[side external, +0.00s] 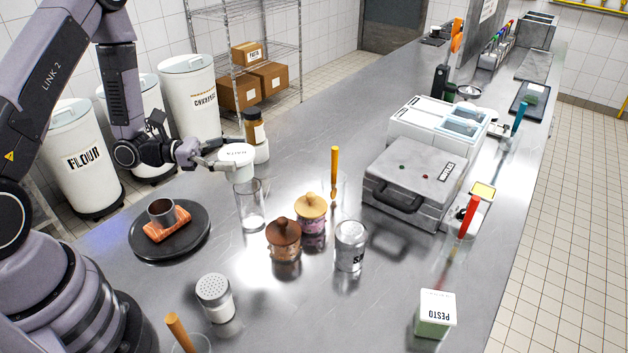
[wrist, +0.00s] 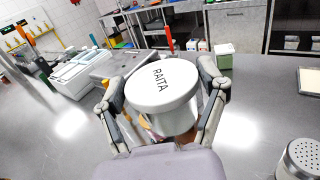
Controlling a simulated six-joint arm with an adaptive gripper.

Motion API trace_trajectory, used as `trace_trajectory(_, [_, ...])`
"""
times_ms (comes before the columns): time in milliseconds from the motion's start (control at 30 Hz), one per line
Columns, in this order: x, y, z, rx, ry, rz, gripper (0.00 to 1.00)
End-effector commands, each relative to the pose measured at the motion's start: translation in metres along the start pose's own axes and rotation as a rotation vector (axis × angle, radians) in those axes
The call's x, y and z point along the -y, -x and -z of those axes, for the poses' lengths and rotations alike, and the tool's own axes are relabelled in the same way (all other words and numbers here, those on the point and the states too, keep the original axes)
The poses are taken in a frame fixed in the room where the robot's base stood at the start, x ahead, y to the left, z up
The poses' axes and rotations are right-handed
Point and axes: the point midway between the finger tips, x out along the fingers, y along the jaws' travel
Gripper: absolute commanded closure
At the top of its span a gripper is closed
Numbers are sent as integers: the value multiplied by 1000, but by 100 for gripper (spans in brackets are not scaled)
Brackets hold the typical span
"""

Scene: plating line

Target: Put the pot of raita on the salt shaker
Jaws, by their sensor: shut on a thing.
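My gripper (side external: 222,157) is shut on the pot of raita (side external: 237,153), a white round tub with RAITA on its lid. In the wrist view the pot (wrist: 162,95) sits upright or nearly so between the two fingers (wrist: 163,90). It is held up above the counter, near the clear glass. A shaker with a perforated metal top (side external: 215,298), which looks like the salt shaker, stands upright at the front left, well away from the pot. Its holed top (wrist: 303,158) shows at the lower right of the wrist view. Nothing rests on it.
A clear glass (side external: 250,207) stands just below the held pot, and a spice jar (side external: 253,130) stands behind it. A dark plate (side external: 138,240) holds salmon and a metal ring.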

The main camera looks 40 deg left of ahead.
Motion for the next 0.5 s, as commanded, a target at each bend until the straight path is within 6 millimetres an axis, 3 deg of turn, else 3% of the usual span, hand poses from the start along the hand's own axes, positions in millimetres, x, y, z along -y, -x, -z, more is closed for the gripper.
trace_trajectory(33, [17,-21,-9,1,-5,78,67])
trace_trajectory(100, [37,-44,-18,2,-5,165,67])
trace_trajectory(300, [83,-81,-36,3,-2,332,67])
trace_trajectory(500, [94,-101,-36,2,0,384,67])
